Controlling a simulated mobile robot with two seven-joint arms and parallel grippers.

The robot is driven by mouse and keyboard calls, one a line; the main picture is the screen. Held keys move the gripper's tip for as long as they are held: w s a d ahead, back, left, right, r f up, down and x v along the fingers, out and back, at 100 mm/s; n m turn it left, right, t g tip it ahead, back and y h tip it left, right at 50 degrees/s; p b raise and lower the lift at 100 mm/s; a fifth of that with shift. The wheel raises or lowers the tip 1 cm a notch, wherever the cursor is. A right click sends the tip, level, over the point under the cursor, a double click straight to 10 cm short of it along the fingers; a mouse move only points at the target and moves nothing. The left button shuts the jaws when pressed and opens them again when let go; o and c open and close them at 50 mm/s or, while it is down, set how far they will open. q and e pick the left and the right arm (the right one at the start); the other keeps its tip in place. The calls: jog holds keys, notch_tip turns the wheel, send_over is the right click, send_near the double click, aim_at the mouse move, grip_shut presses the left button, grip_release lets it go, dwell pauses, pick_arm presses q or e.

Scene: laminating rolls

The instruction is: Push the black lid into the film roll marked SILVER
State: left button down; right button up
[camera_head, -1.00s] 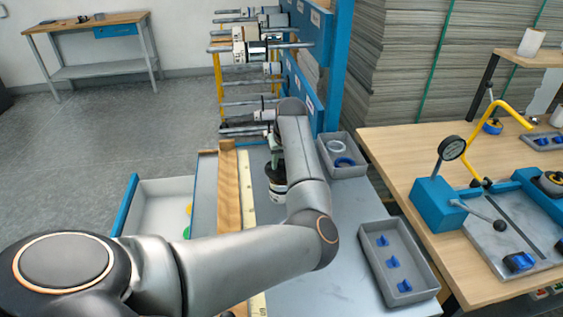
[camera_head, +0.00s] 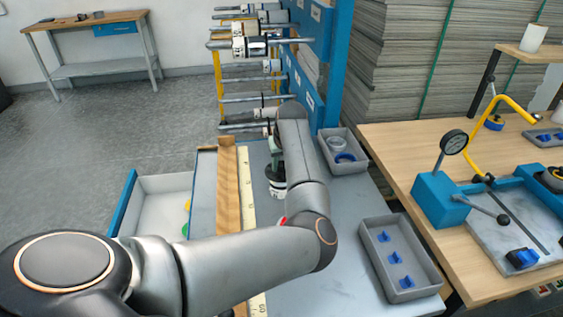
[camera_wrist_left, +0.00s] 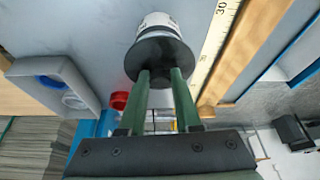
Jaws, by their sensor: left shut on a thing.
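A white film roll with dark bands (camera_head: 277,188) stands upright on the grey tabletop beside the measuring strip; its marking is too small to read. My left gripper (camera_head: 275,152) reaches down over it from above. In the left wrist view, the gripper (camera_wrist_left: 163,72) is shut on the black lid (camera_wrist_left: 160,50), a round dark disc. The lid lies over the end of the white roll (camera_wrist_left: 158,19) and hides most of it. I cannot tell how deep the lid sits. My left forearm covers part of the table. My right gripper is not in view.
A grey tray with rings (camera_head: 358,166) stands behind right, and a grey tray with blue pieces (camera_head: 432,283) front right. A wooden rail (camera_head: 228,190) and ruler strip (camera_head: 246,190) run left of the roll. A rack with rods (camera_head: 330,60) stands behind.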

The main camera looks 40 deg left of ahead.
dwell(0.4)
pick_arm(q)
jog(key=c, duration=0.5)
grip_release()
jog(key=v, duration=1.2)
jog(key=shift+r, duration=0.25)
jog(key=shift+d, duration=0.1)
